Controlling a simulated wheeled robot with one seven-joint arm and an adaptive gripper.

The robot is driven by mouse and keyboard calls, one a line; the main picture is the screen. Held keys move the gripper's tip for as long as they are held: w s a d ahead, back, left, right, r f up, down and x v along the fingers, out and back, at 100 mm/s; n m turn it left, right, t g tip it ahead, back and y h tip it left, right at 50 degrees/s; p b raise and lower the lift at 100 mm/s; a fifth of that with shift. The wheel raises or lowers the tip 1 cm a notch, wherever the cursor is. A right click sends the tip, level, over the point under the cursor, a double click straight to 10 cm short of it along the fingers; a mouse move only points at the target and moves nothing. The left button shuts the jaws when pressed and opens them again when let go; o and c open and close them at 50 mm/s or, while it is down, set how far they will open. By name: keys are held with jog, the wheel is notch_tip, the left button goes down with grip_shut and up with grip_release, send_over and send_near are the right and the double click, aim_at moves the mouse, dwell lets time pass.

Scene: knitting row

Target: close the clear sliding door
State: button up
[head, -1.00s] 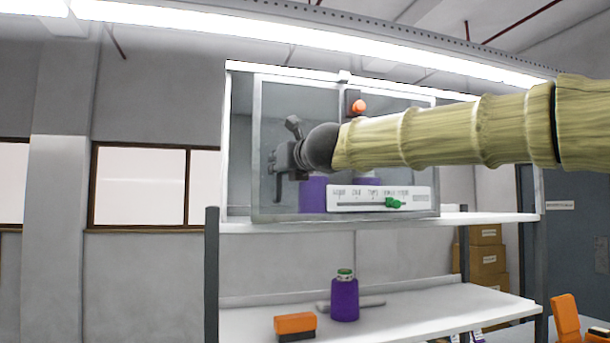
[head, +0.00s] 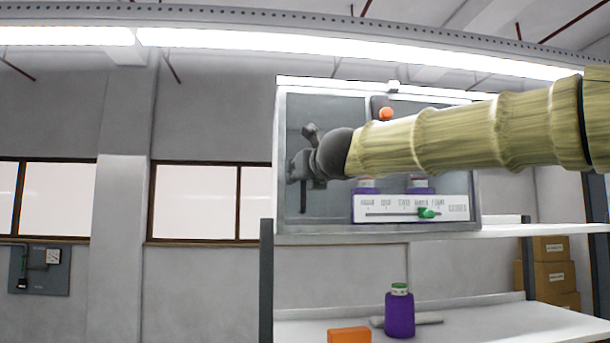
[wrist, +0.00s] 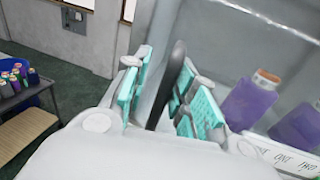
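The clear sliding door (head: 335,225) is a grey-framed see-through panel on the front of a cabinet (head: 381,85) on the upper shelf. In the head view its left frame edge lies almost in line with the cabinet's left edge. My gripper (head: 303,172) is at the left part of the door, its fingers partly hidden by its own body. In the wrist view, a dark upright handle bar (wrist: 167,88) stands between the teal pads of my gripper (wrist: 165,90). The pads are apart, with a visible gap on the left of the bar and the right pad close to it.
Left of the cabinet is free air.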

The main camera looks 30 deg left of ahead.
jog(key=shift+r, duration=0.25)
jog(key=shift+w+d+f, duration=0.1)
jog(key=shift+d, duration=0.1)
jog(key=v, duration=1.2)
jog(key=shift+a, duration=0.1)
